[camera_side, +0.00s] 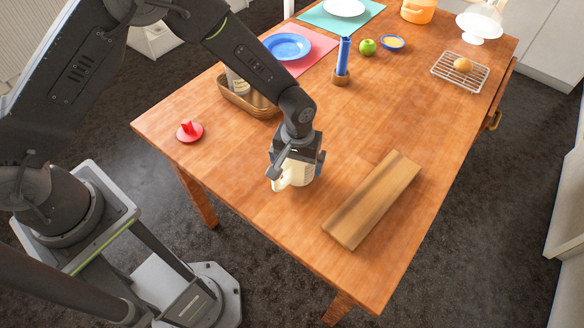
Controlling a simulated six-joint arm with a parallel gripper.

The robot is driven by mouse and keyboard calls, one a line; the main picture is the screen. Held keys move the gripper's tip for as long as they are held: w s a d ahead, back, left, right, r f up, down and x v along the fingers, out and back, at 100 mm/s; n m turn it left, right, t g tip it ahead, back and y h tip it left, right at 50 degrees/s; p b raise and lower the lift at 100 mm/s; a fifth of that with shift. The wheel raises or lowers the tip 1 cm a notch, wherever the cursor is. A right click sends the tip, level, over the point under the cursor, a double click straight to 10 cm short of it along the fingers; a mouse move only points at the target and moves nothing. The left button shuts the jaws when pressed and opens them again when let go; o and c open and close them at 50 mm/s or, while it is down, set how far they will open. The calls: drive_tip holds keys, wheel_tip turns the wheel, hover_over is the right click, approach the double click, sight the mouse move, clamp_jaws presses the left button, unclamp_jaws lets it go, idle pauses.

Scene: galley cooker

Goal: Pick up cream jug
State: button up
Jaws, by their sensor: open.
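The cream jug (299,173) is a small cream-coloured vessel standing on the wooden table, near its front middle. Its handle side points to the lower left. My gripper (296,160) is directly above and around the jug's upper part, pointing down, with its jaws open. The gripper body hides the jug's top. I cannot tell whether the fingers touch the jug.
A wooden board (373,199) lies close by on the right. A brown basket (248,99) with a bottle and a red knobbed lid (189,131) are to the left. The table (250,190) is bare around the jug.

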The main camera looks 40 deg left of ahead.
drive_tip(key=shift+c, duration=0.5)
drive_tip(key=c, duration=0.8)
drive_tip(key=shift+c, duration=0.2)
drive_tip(key=shift+r, duration=0.15)
